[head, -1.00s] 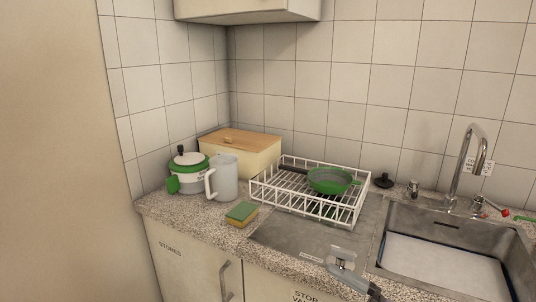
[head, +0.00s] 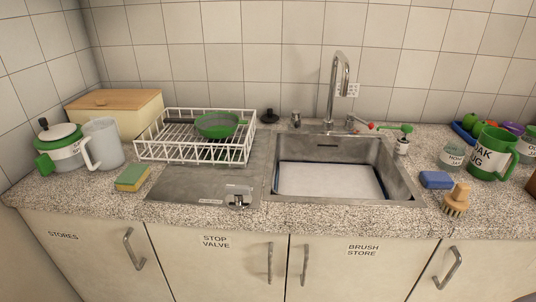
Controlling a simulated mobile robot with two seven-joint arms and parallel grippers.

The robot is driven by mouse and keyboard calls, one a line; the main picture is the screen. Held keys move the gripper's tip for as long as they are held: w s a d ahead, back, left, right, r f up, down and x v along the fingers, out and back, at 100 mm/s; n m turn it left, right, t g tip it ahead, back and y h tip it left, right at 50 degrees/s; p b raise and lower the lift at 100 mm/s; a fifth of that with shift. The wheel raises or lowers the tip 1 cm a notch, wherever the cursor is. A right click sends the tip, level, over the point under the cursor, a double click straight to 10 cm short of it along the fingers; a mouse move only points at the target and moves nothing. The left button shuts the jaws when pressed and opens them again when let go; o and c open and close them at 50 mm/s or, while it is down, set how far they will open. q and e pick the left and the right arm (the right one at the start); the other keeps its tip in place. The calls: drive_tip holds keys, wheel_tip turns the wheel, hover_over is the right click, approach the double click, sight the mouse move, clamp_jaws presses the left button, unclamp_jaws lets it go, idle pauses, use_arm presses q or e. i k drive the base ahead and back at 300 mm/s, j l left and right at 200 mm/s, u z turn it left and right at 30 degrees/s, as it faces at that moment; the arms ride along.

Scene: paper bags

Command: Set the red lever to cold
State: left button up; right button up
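The red-tipped lever (head: 370,126) is on a small metal fitting just right of the chrome tap (head: 333,95), behind the sink. Its red end points right, towards a green-topped pump bottle (head: 403,138). Neither of my grippers is in the head view.
The sink (head: 402,178) sits in the speckled counter, with a white dish rack (head: 195,152) holding a green pan to its left. A metal fitting (head: 238,200) is at the drainboard's front edge. A blue sponge (head: 435,180), brush (head: 457,199) and green jug (head: 488,155) stand right.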

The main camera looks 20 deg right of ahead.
sight(351, 116)
drive_tip(key=z, duration=1.35)
drive_tip(key=k+j+u, duration=0.1)
drive_tip(key=k+u, duration=0.25)
drive_tip(key=i+l, duration=0.05)
drive_tip(key=i, duration=0.05)
